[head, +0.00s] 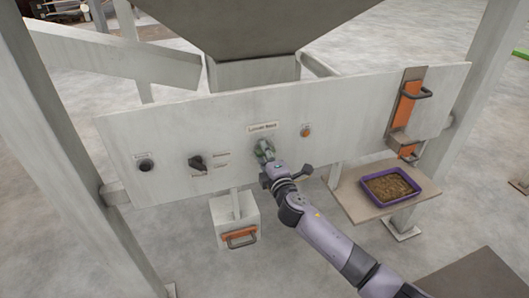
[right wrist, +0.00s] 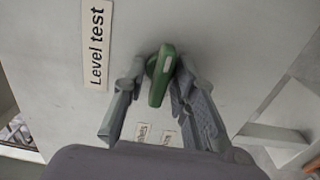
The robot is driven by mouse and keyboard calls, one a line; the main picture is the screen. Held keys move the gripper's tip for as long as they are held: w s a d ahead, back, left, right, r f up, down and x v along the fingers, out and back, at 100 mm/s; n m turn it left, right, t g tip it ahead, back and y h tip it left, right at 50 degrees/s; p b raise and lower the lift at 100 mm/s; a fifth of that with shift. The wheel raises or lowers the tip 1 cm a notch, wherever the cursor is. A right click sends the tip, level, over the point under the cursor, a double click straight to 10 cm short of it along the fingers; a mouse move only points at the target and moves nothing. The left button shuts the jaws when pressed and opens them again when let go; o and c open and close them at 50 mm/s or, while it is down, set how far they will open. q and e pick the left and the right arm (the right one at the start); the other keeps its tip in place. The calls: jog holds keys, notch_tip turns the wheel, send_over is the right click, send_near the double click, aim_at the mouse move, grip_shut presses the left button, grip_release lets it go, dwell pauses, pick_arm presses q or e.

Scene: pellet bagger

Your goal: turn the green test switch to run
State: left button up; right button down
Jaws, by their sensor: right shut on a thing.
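The green test switch (right wrist: 161,76) is on the white panel (head: 340,118), beside the "Level test" label (right wrist: 97,45). In the right wrist view its handle lies nearly upright in the picture, with a slight tilt. My right gripper (right wrist: 157,82) is shut on the switch, one finger on each side of the handle. In the head view the right gripper (head: 265,152) is at the panel below the label and hides much of the switch. Two small position labels (right wrist: 155,135) show below the switch, too blurred to read. My left gripper is not in view.
A black selector knob (head: 197,162) and a dark round button (head: 146,165) are left on the panel. A small orange button (head: 306,131) is right of the switch. Further right are an orange-handled part (head: 407,103) and a purple tray (head: 365,190) of pellets on a shelf.

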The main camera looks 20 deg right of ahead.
jog(key=shift+f, duration=0.1)
jog(key=c, duration=1.6)
grip_release()
jog(key=shift+c, duration=0.2)
jog(key=s, duration=1.2)
jog(key=shift+d, duration=0.2)
